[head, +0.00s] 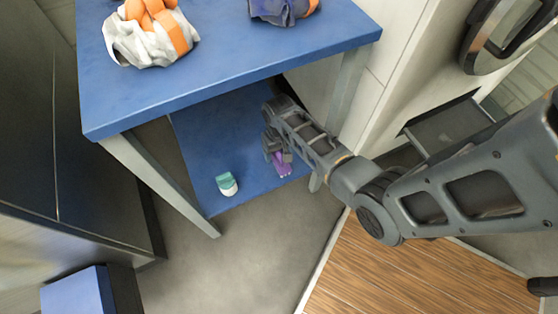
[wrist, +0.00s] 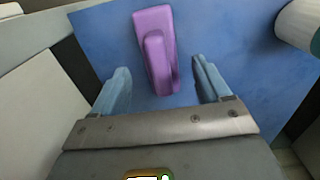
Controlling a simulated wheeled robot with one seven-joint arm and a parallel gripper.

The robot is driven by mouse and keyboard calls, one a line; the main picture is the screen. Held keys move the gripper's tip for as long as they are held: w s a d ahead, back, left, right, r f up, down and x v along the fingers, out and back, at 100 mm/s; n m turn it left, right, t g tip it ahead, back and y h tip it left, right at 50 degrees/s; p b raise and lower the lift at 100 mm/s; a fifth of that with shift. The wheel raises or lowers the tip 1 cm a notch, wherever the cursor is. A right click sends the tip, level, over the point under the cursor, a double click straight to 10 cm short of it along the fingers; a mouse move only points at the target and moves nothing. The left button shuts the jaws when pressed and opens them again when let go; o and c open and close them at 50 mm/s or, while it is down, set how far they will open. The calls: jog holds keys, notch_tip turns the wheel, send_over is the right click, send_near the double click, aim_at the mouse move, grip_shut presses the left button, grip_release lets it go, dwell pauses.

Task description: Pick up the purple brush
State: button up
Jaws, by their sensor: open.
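The purple brush (head: 282,168) lies on the blue lower shelf (head: 203,145) of the table, partly covered by my gripper in the head view. In the wrist view the purple brush (wrist: 155,50) lies lengthwise ahead of my gripper (wrist: 163,82), with its near end between the two blue-grey fingers. The fingers stand apart on either side, with a gap to the brush. My gripper (head: 275,148) is open and reaches in under the tabletop from the right. Whether it touches the brush cannot be told.
A green and white container (head: 227,184) stands on the same shelf to the left; it shows at the wrist view's right edge (wrist: 300,25). The blue tabletop (head: 230,52) with sling bags (head: 150,32) is overhead. Table legs (head: 165,180) flank the shelf.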

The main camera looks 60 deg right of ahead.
aim_at(279, 154)
notch_tip(279, 154, down, 3)
jog(key=shift+r+b, duration=0.15)
jog(key=shift+b, duration=0.2)
jog(key=shift+c, duration=0.3)
jog(key=c, duration=1.2)
notch_tip(279, 154, up, 10)
jog(key=p, duration=0.4)
jog(key=shift+s+a, duration=0.1)
